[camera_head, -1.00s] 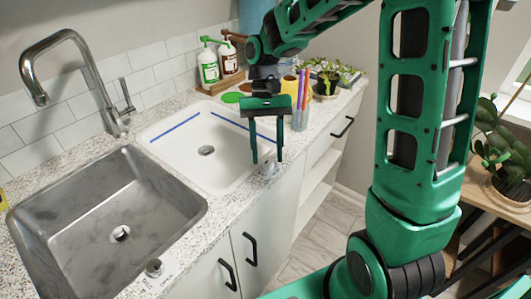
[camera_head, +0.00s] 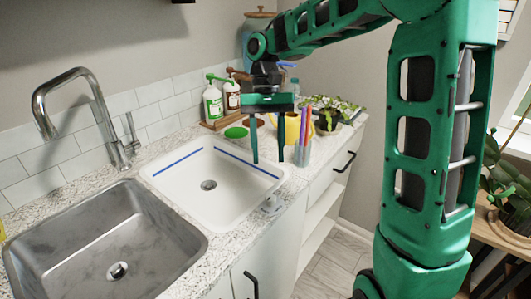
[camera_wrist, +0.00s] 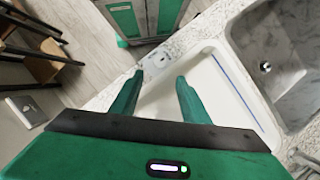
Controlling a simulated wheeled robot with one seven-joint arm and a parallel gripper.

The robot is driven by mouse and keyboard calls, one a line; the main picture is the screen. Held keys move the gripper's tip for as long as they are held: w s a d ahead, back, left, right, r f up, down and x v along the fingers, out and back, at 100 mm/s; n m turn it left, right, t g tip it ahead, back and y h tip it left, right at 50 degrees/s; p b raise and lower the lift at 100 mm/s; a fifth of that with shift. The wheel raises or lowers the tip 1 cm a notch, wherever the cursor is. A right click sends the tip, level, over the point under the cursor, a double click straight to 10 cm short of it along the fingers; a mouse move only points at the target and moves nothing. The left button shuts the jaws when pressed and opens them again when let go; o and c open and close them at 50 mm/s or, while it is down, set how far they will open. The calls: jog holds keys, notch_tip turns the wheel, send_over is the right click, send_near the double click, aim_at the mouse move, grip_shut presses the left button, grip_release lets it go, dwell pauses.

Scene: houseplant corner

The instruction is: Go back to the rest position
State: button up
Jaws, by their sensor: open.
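My gripper (camera_head: 268,158) is open and empty, with its two green fingers pointing down above the right edge of the white sink basin (camera_head: 185,190). In the wrist view my gripper (camera_wrist: 158,77) shows its two fingers apart over the counter and the white basin (camera_wrist: 215,97), with nothing between them. My green arm reaches over the counter from the right side of the head view. Part of the counter behind the gripper is hidden by it.
A steel sink (camera_head: 105,245) with a tall faucet (camera_head: 85,85) is at the left. Soap bottles (camera_head: 213,102), a yellow pot (camera_head: 293,130), a cup of markers (camera_head: 303,150) and a potted plant (camera_head: 328,115) stand at the counter's back right. A cactus (camera_head: 505,175) is at far right.

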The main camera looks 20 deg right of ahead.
jog(key=s+d+f+m+t, duration=0.1)
jog(key=s+d, duration=0.4)
jog(key=s, duration=0.3)
jog(key=s+d+f+m+t, duration=0.1)
jog(key=s+d+f, duration=0.1)
jog(key=s+d, duration=0.4)
jog(key=s+d+f+m+t+h, duration=0.1)
jog(key=s+d, duration=0.4)
jog(key=s, duration=0.6)
jog(key=shift+s+d+f+t, duration=0.15)
jog(key=shift+d+f+t, duration=0.15)
jog(key=shift+f+t, duration=0.25)
jog(key=shift+w+f, duration=0.2)
jog(key=shift+w, duration=0.45)
